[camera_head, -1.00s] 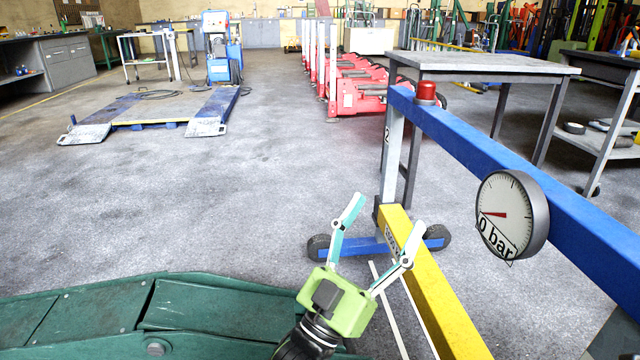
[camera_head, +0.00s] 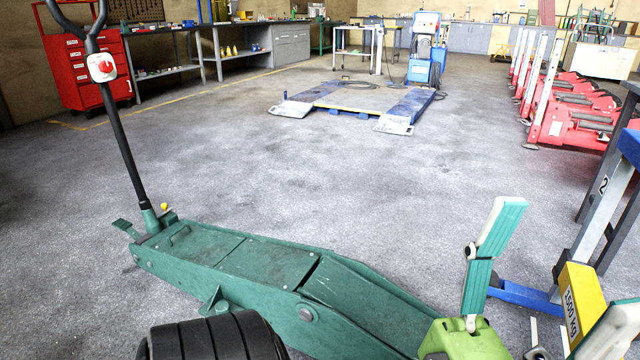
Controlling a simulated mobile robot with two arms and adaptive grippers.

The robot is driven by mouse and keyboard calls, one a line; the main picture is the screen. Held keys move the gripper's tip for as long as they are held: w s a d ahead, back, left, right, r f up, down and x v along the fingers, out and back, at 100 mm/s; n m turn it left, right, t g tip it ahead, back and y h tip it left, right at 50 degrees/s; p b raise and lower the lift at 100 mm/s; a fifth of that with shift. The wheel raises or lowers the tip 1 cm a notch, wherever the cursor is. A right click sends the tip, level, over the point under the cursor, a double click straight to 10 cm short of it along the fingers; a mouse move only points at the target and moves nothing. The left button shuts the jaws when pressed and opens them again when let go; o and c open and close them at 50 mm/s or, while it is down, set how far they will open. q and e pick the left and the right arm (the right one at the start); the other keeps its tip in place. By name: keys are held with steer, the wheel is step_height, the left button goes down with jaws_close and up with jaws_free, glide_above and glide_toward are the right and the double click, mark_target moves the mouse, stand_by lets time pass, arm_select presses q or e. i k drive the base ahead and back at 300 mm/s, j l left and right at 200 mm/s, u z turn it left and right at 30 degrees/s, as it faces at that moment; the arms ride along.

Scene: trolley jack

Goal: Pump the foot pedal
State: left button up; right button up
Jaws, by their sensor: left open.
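The green trolley jack (camera_head: 225,257) lies on the floor across the lower left and middle. A small foot pedal (camera_head: 122,227) sticks out at its left rear end, beside the foot of the black handle (camera_head: 122,145). The handle rises upright with a slight lean and carries a red and white tag. My left gripper (camera_head: 570,258) is at the lower right, past the right part of the jack and far from the pedal. Its teal and white fingers are spread wide with nothing between them. The picture's edge cuts off part of one finger. My right gripper does not show.
Red jacks (camera_head: 580,125) line the right side. A blue lift platform (camera_head: 355,97) stands farther back. The grey floor (camera_head: 300,175) behind the jack is clear.

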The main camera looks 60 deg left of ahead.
mark_target(121, 224)
steer(key=u, duration=3.3)
steer(key=i+j+z, duration=0.1)
steer(key=i+j, duration=0.35)
steer(key=i, duration=0.3)
steer(key=i+j, duration=0.45)
steer(key=i, duration=0.3)
steer(key=i+j+z, duration=0.15)
steer(key=i+j, duration=0.35)
steer(key=i, duration=0.2)
steer(key=i+j+z, duration=0.1)
steer(key=i+j, duration=0.45)
steer(key=i, duration=0.15)
